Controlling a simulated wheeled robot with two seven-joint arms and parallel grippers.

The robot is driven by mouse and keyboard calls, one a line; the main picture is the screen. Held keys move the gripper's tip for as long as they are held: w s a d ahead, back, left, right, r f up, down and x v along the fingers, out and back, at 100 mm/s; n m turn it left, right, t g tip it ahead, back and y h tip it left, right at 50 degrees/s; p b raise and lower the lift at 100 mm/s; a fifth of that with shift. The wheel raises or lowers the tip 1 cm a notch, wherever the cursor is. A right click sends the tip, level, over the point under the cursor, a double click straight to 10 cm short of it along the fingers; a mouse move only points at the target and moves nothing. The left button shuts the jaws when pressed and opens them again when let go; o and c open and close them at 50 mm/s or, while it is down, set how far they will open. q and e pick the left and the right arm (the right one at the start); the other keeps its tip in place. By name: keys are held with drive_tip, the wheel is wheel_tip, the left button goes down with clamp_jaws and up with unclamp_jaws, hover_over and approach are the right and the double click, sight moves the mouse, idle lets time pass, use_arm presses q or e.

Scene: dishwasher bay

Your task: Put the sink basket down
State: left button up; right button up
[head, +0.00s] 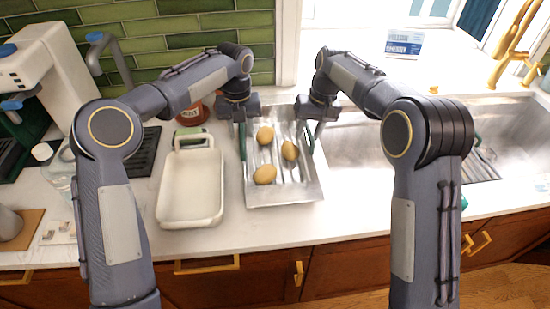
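The sink basket (284,190) is a long silver metal tray with a green handle on each long side. Three yellow-brown potatoes lie in it: one near the back (265,135), one at the right (290,150) and one toward the front (264,175). The basket looks level, at the left end of the sink. I cannot tell whether it rests on something or hangs. My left gripper (240,122) points down at its left handle. My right gripper (314,124) points down at its right handle. The fingers are too small to show whether they are closed on the handles.
A cream rectangular dish (190,187) stands close to the left of the basket, with a red-brown jar (192,113) behind it. The steel sink (358,155) opens to the right, with a gold faucet (510,48) behind. A coffee machine (45,75) stands at far left.

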use_arm(q)
wheel_tip(320, 180, up, 7)
drive_tip(key=shift+f, duration=0.1)
drive_tip(key=shift+r, duration=0.2)
use_arm(e)
drive_tip(key=shift+r, duration=0.2)
wheel_tip(320, 180, up, 11)
drive_tip(key=d, duration=0.2)
drive_tip(key=shift+w+d+r, duration=0.15)
drive_tip(key=shift+r, duration=0.05)
